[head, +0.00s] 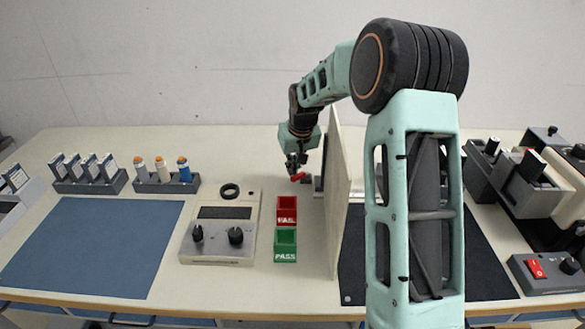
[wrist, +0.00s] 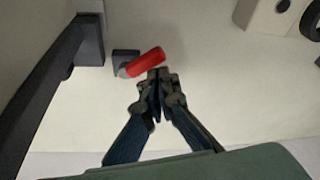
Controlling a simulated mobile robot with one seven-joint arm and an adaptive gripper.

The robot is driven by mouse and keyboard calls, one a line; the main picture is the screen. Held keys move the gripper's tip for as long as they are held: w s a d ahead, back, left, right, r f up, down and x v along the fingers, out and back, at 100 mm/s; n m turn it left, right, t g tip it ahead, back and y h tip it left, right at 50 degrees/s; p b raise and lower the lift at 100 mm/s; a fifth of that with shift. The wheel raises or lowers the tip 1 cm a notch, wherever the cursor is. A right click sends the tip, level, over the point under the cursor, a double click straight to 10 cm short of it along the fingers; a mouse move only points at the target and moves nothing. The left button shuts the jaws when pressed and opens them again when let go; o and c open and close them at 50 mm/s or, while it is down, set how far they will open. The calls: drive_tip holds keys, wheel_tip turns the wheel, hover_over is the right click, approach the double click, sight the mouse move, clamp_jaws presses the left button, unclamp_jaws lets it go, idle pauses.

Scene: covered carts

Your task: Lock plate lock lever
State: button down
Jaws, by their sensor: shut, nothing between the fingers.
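The lock lever (wrist: 146,62) has a short red handle on a grey pivot, set on a small dark block (wrist: 124,57) in the wrist view. The handle slants up to the right, away from the block. In the head view the red lever (head: 297,177) shows small beside the upright divider panel (head: 338,195). In the head view my gripper (head: 293,166) is just above the lever.
A dark bar (wrist: 45,85) and bracket lie left of the lever in the wrist view. In the head view, red FAIL (head: 287,216) and green PASS (head: 285,252) bins and a meter box (head: 220,245) stand nearer. The bench behind the bottle rack (head: 165,185) is clear.

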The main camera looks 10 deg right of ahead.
drive_tip(key=shift+s+d+b, duration=0.2)
drive_tip(key=shift+s+b, duration=0.4)
drive_tip(key=shift+s, duration=0.2)
drive_tip(key=shift+s+d, duration=0.1)
drive_tip(key=shift+s, duration=0.1)
drive_tip(key=shift+w, duration=0.15)
idle(0.4)
drive_tip(key=shift+w+d, duration=0.15)
drive_tip(key=shift+w, duration=0.5)
